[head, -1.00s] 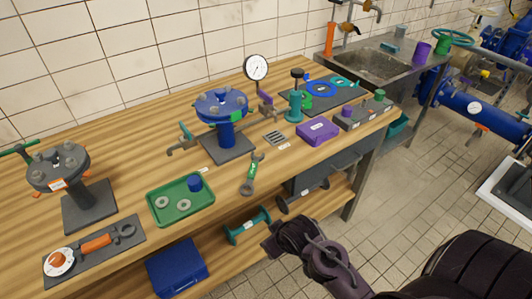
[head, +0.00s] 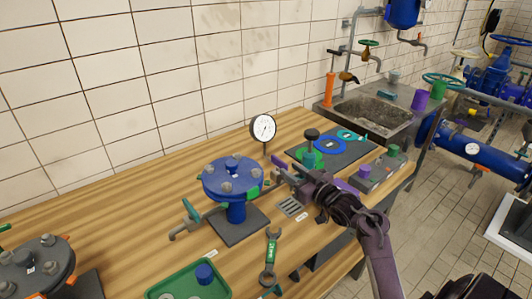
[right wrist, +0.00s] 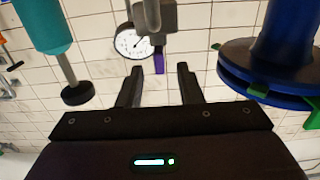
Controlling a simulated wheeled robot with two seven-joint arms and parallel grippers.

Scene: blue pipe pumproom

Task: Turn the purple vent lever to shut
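The purple vent lever (right wrist: 159,63) shows in the right wrist view as a short purple bar beside the round gauge (right wrist: 131,42), under a grey fitting (right wrist: 154,16). It lies ahead of my right gripper (right wrist: 158,72), seen between the two spread fingers, with no contact visible. In the head view my right gripper (head: 279,172) reaches in beside the blue flanged vessel (head: 232,179), just below the gauge (head: 263,129). My right gripper is open and looks empty. My left gripper is not in view.
A dark mat (head: 352,153) with coloured rings and a grey block (head: 370,184) lie to the right. A wrench (head: 271,257) and green tray (head: 218,287) lie in front. A sink (head: 368,117) is beyond.

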